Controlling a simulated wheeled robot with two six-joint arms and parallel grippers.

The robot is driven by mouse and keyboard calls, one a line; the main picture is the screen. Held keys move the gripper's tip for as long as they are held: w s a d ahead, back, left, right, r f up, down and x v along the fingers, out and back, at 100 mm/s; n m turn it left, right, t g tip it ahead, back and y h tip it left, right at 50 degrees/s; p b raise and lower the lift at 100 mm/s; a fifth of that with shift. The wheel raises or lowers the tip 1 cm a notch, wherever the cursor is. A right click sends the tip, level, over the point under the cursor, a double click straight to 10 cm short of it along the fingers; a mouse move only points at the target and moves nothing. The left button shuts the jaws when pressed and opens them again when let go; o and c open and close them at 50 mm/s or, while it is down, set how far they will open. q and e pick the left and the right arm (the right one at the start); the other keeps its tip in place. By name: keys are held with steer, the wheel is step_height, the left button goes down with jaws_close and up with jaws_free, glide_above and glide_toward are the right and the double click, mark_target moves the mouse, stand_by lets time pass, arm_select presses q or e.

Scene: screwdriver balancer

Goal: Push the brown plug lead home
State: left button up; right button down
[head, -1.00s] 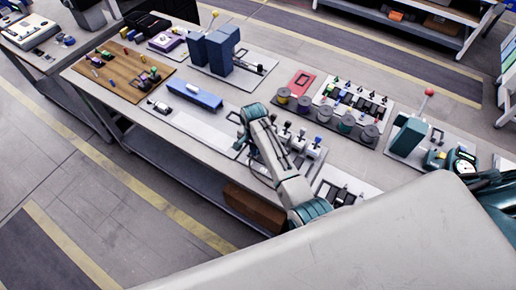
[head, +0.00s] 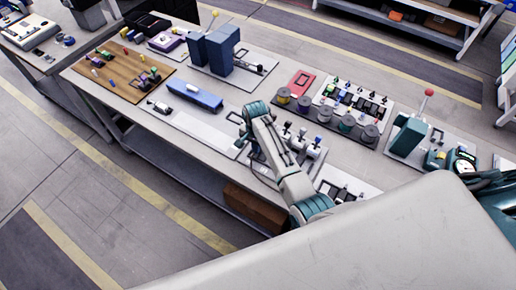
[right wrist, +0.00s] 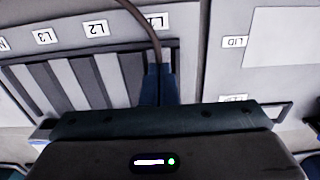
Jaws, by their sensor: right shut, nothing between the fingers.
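In the right wrist view a brown lead (right wrist: 153,35) comes down from the top edge, crosses beside the L1 label and runs to my right gripper's fingers. Its plug end is hidden there, so I cannot tell how deep it sits. My right gripper (right wrist: 157,84) shows as narrow dark blue fingers, shut, at the right end of a row of dark slots (right wrist: 70,82) labelled N, L3, L2 and L1. In the head view my right arm bends down over the front of the bench, and the fingertips are hard to make out. My left gripper is not in view.
Right of the slots in the right wrist view is a pale panel with a LID label (right wrist: 234,42). In the head view grey spools (head: 346,124) and small levers (head: 304,138) stand close to my right arm. A blue block (head: 195,95) lies farther left.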

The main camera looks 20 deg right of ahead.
steer(key=shift+s+a+p, duration=0.35)
steer(key=shift+a+p, duration=0.1)
steer(key=shift+p, duration=0.05)
step_height(320, 180, up, 7)
stand_by(0.5)
stand_by(1.0)
